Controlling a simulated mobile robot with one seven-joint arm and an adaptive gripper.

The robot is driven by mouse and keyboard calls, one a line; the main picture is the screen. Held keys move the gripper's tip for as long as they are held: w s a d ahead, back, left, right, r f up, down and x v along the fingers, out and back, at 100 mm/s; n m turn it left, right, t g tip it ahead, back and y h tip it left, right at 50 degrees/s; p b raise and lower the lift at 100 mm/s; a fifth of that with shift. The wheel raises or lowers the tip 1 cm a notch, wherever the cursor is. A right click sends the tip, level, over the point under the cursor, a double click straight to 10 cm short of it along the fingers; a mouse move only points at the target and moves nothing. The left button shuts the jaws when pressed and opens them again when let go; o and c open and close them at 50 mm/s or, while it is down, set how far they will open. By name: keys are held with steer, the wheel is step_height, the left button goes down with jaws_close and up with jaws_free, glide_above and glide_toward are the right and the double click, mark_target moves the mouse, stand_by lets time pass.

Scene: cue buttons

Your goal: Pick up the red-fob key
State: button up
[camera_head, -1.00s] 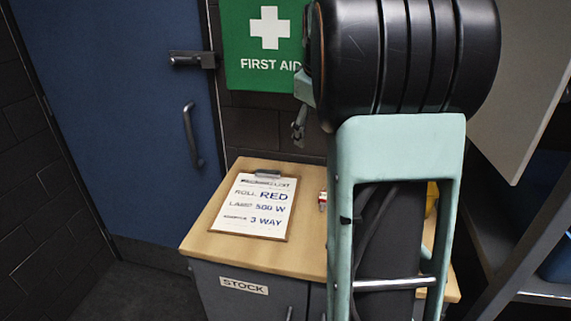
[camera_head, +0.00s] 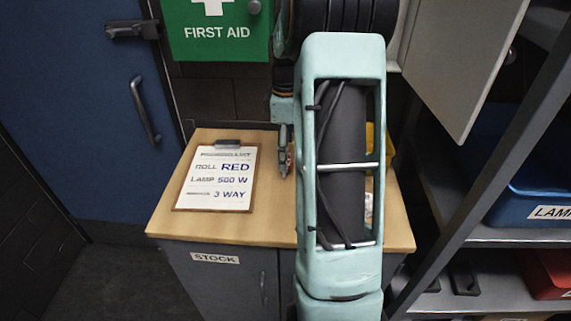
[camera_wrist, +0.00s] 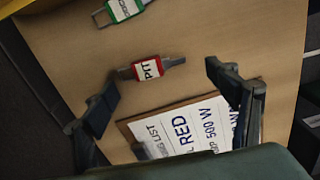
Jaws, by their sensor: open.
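The red-fob key (camera_wrist: 148,69) lies on the wooden cabinet top in the wrist view, its fob lettered PIT and its metal ends showing on both sides. My gripper (camera_wrist: 160,78) is open above it, one finger to the left and one to the right, with the key apart from both. In the head view my gripper (camera_head: 284,152) hangs by the top, right of the clipboard, and mostly hides the key behind it. A green-fob key (camera_wrist: 122,10) lies farther up in the wrist view.
A clipboard (camera_head: 216,178) with a written list lies left of my gripper on the cabinet top (camera_head: 270,215). A blue door and a green first aid box (camera_head: 218,35) are behind. Shelves with a blue bin (camera_head: 530,192) stand at the right.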

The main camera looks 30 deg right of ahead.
step_height(320, 180, down, 5)
steer(key=shift+d+r, duration=0.1)
steer(key=shift+r, duration=0.05)
steer(key=c, duration=1.2)
